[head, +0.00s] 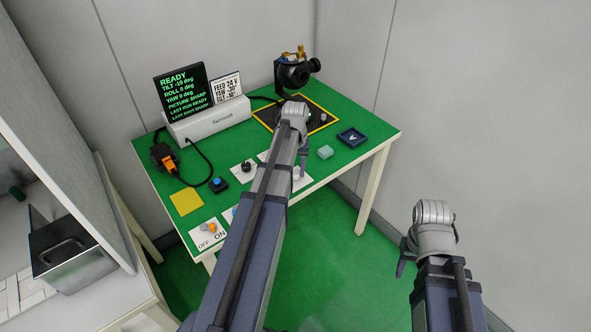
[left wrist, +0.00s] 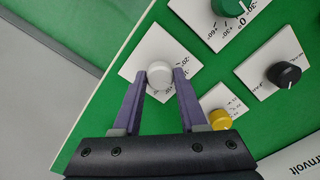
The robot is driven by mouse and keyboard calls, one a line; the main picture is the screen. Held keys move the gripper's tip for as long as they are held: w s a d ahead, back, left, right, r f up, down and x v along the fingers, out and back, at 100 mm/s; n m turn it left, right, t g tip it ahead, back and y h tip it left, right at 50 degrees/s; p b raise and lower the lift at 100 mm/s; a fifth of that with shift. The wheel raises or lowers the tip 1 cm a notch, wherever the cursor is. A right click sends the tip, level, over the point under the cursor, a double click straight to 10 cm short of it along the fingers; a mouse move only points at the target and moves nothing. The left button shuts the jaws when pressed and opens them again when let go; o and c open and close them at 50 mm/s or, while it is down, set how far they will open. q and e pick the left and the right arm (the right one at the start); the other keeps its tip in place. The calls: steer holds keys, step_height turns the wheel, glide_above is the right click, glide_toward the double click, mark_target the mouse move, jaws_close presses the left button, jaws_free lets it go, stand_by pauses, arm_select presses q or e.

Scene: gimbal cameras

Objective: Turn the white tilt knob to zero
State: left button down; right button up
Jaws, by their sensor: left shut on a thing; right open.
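The white tilt knob (left wrist: 160,75) sits on a white scale plate (left wrist: 150,51) in the left wrist view. My left gripper (left wrist: 160,77) has its two purple fingers on either side of the knob and is shut on it. In the head view my left gripper (head: 302,168) reaches down to the table's front edge, and my arm hides the knob. The black screen (head: 181,92) shows green text with READY and a tilt line that seems to read -10 deg, with roll and yaw at 0. My right gripper (head: 403,262) is open and empty, off the table.
A green knob (left wrist: 231,6), a black knob (left wrist: 284,75) and a yellow knob (left wrist: 220,119) stand on plates nearby. The gimbal camera (head: 293,72) is at the back.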

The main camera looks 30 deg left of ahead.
mark_target(295, 172)
arm_select(q)
steer(key=shift+m, duration=0.9)
steer(key=shift+c, duration=2.2)
jaws_free()
steer(key=shift+r, duration=0.15)
step_height(295, 172, up, 8)
steer(key=p, duration=0.8)
steer(key=shift+f, duration=0.2)
steer(key=shift+f, duration=0.1)
